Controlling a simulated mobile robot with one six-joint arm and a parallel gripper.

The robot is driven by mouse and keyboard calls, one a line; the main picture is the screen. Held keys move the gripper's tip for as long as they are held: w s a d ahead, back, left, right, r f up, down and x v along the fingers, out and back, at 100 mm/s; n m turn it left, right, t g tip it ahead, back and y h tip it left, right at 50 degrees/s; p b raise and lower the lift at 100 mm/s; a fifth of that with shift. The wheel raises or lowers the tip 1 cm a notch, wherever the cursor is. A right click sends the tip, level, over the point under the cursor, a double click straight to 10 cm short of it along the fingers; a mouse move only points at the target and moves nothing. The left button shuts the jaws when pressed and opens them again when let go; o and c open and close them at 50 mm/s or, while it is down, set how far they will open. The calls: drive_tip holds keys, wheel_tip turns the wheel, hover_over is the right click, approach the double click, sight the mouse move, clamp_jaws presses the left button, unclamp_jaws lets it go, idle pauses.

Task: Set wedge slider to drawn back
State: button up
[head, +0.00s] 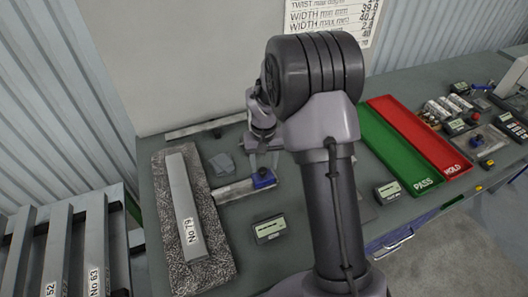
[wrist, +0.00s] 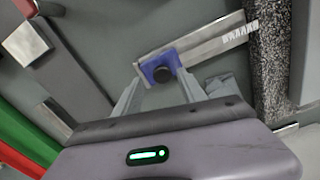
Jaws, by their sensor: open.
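The wedge slider (head: 263,178) is a blue block with a dark round knob, sitting near the right end of a flat steel bar (head: 232,191) in the head view. In the wrist view the blue slider (wrist: 152,62) sits near the left end of the bar (wrist: 212,45), and the marked end of the bar lies up and right. My gripper (head: 263,166) is open over the slider. In the wrist view its two fingers (wrist: 160,77) stand on either side of the slider and its knob. I cannot tell whether they touch it.
A speckled slab (head: 222,240) bears a long plate marked No 79 (head: 181,190) at the left. A small display box (head: 269,229) stands in front of the bar. Green PASS (head: 385,145) and red HOLD (head: 425,140) trays lie to the right. Another steel bar (head: 205,126) lies behind.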

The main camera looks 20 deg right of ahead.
sight(264, 169)
wheel_tip(264, 169, up, 16)
drive_tip(key=p, duration=0.3)
drive_tip(key=shift+r+p, duration=0.25)
drive_tip(key=shift+p, duration=0.05)
drive_tip(key=s+a+r+t+y+b, duration=0.1)
drive_tip(key=s+a+t+b, duration=0.1)
drive_tip(key=s+a+b, duration=0.4)
drive_tip(key=s+a+r+t+b, duration=0.15)
drive_tip(key=s+b, duration=0.25)
drive_tip(key=s, duration=0.4)
drive_tip(key=s+a+f+m+t+b, duration=0.1)
drive_tip(key=s+a+f+b, duration=0.1)
drive_tip(key=s, duration=0.3)
drive_tip(key=s+a+f+t+y+b, duration=0.1)
drive_tip(key=s+a+f+b, duration=0.1)
drive_tip(key=s, duration=0.4)
drive_tip(key=shift+s+a+f+m+b, duration=0.15)
drive_tip(key=shift+f+m+b, duration=0.25)
drive_tip(key=shift+f, duration=0.5)
